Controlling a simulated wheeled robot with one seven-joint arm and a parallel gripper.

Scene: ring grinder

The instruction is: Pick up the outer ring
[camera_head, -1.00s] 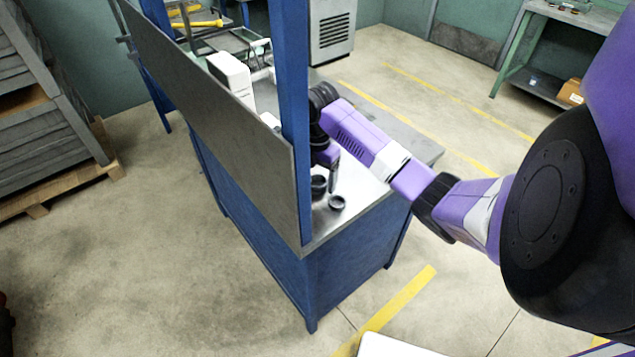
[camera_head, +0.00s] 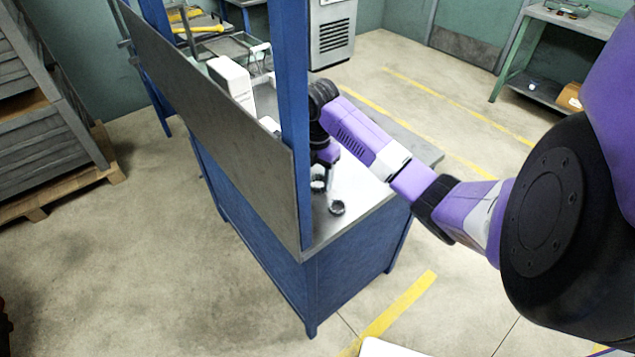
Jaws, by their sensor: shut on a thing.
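Two small dark rings are on the grey top of the blue workbench (camera_head: 372,207), near its front corner. One ring (camera_head: 337,208) lies nearer the front; the other ring (camera_head: 319,185) is just behind and left, close to the blue post. My gripper (camera_head: 326,180) is low over the bench top at these rings, small and partly hidden by its own wrist and the post. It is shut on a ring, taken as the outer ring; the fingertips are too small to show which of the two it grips.
A blue post (camera_head: 293,120) and a grey panel (camera_head: 215,130) stand close to the left of my gripper. A white device (camera_head: 232,82) is farther back on the bench. Pallets of grey stacks (camera_head: 45,130) stand at the left.

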